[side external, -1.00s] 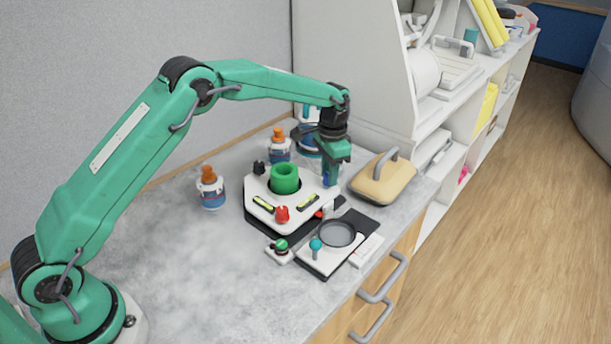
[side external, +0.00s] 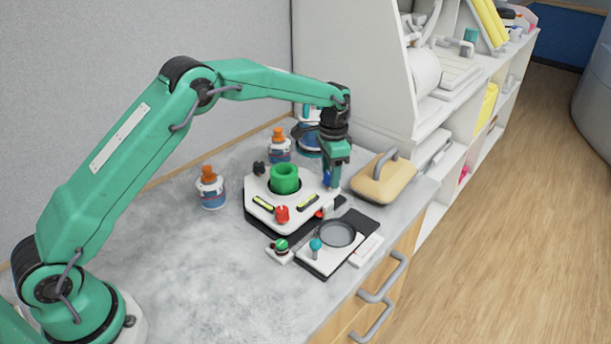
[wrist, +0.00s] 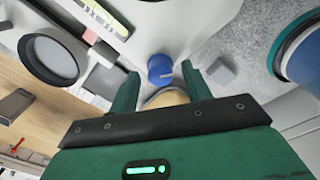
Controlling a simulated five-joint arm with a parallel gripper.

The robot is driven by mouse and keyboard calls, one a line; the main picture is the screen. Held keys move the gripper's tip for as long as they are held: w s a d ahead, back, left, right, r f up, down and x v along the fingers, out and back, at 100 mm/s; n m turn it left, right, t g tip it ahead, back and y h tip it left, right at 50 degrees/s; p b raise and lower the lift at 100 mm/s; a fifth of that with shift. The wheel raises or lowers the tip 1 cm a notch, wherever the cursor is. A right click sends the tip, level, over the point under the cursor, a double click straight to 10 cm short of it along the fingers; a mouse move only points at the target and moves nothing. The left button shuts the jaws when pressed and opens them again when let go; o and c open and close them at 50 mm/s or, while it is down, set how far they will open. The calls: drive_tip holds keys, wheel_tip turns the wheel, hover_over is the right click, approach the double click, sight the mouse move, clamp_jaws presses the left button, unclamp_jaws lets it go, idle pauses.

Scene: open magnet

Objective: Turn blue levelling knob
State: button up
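The blue levelling knob (side external: 326,179) is at the right corner of the white levelling platform (side external: 262,205). In the wrist view the blue knob (wrist: 160,66) has a pale pointer mark and lies between my fingertips. My gripper (side external: 333,183) points down over that corner. In the wrist view my gripper (wrist: 161,74) is open, with a visible gap on each side of the knob. A red knob (side external: 282,214) and a black knob (side external: 259,168) are at other corners. The side view partly hides the blue knob and the fingers' depth around it.
Orange-capped bottles (side external: 211,192) (side external: 279,148) stand left and behind. A tan block with a handle (side external: 378,184) is close on the right. The counter's left front is clear.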

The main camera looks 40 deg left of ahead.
sight(329, 175)
drive_tip(key=shift+r, duration=3.9)
drive_tip(key=shift+s+a+r, duration=0.1)
drive_tip(key=shift+s+r, duration=0.15)
drive_tip(key=shift+r, duration=0.3)
drive_tip(key=s+a+r+n+t, duration=0.1)
drive_tip(key=s+a+r+n, duration=0.1)
drive_tip(key=s+r, duration=0.6)
drive_tip(key=s+a+r+n+t, duration=0.1)
drive_tip(key=s+a+r+t, duration=0.1)
drive_tip(key=s+r, duration=0.55)
drive_tip(key=s+a+f+n+t, duration=0.1)
drive_tip(key=s+f, duration=0.2)
drive_tip(key=s, duration=0.7)
drive_tip(key=s+a+f+n+t, duration=0.1)
drive_tip(key=s+f+n, duration=0.1)
drive_tip(key=s, duration=0.9)
drive_tip(key=shift+s+f+t, duration=0.15)
drive_tip(key=shift+f+t, duration=0.15)
drive_tip(key=shift+f, duration=0.2)
